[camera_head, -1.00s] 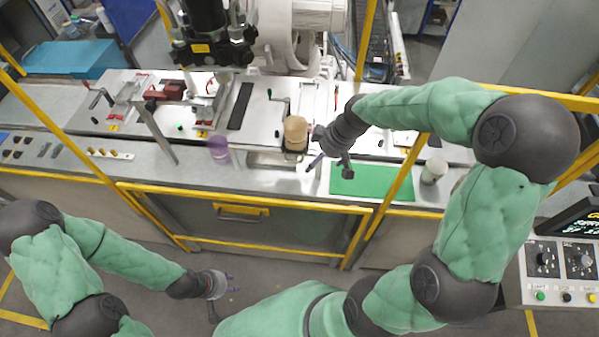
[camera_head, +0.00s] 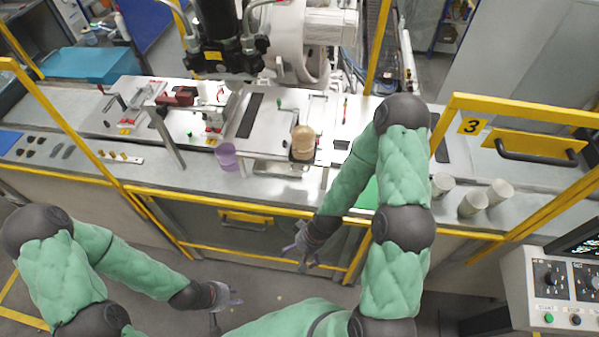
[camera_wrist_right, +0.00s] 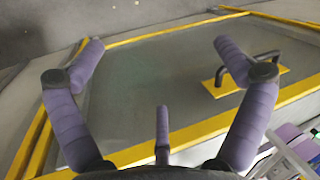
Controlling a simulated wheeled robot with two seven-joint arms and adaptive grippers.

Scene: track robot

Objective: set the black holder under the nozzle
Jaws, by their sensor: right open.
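A brown cup-shaped piece (camera_head: 302,138) stands at the front edge of the machine plate on the counter. A dark part shows just below it, too small to tell whether it is the black holder. No nozzle can be picked out for certain; a black machine head (camera_head: 220,45) hangs over the plate at the back. My right gripper (camera_head: 300,254) is low in front of the cabinet, away from the counter top. Its purple fingers are spread and empty in the right wrist view (camera_wrist_right: 160,70). My left gripper (camera_head: 232,294) hangs low at the left, apart from everything; its jaws are unclear.
A purple cup (camera_head: 227,158) stands left of the brown piece. A green mat (camera_head: 367,195) is partly behind my right arm. Yellow rails (camera_head: 270,210) frame the counter; a cabinet handle (camera_wrist_right: 250,68) faces my right gripper.

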